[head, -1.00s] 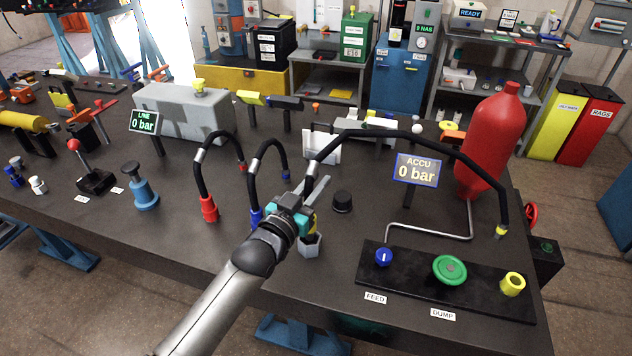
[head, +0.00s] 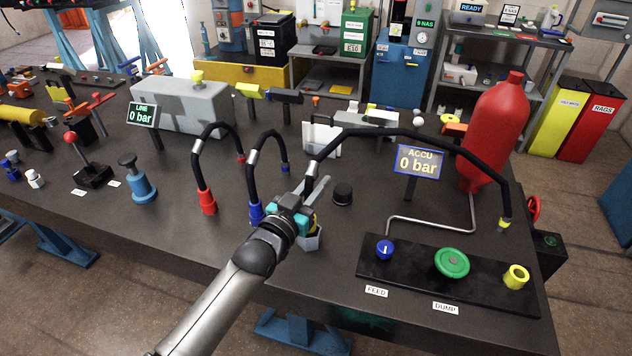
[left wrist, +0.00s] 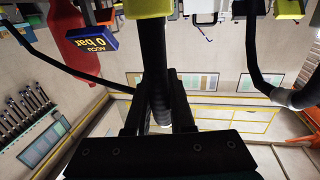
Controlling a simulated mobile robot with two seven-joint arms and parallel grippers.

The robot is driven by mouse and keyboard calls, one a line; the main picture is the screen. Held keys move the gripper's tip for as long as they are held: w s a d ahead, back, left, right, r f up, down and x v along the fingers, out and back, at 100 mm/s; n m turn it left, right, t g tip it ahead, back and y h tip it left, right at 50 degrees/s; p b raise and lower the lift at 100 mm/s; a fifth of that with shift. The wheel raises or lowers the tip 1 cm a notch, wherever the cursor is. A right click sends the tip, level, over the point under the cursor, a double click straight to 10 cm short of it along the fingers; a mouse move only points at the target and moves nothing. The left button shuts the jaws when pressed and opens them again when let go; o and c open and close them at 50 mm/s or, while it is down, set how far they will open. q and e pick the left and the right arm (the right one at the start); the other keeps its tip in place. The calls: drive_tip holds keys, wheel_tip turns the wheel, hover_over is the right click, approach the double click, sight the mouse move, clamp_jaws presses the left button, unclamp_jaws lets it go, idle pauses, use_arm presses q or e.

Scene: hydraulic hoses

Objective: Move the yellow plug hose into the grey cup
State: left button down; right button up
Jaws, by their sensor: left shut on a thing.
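My left gripper (head: 303,208) is shut on the black hose (head: 420,135) just above its yellow plug (head: 313,223). The plug points down and is partly hidden by the gripper. The light grey cup (head: 313,241) stands on the bench directly below it, partly hidden by my wrist. The plug is at or just above the cup's mouth; I cannot tell whether its tip is inside. In the left wrist view the hose (left wrist: 153,50) runs between the fingers, with the yellow plug (left wrist: 148,8) at the top edge. My right gripper is not in view.
The hose arches over to a yellow fitting (head: 506,223) beside the red accumulator (head: 495,130). A blue-ended hose (head: 256,212) stands close left of the gripper, a red-ended one (head: 207,202) beyond. A black cap (head: 343,193) and the ACCU sign (head: 417,162) stand to the right.

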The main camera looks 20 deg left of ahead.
use_arm(q)
drive_tip(key=shift+f+b, duration=0.5)
drive_tip(key=shift+f, duration=0.2)
drive_tip(key=c, duration=0.7)
unclamp_jaws()
drive_tip(key=p+v, duration=0.1)
drive_tip(key=v, duration=1.4)
drive_tip(key=shift+s+a, duration=0.1)
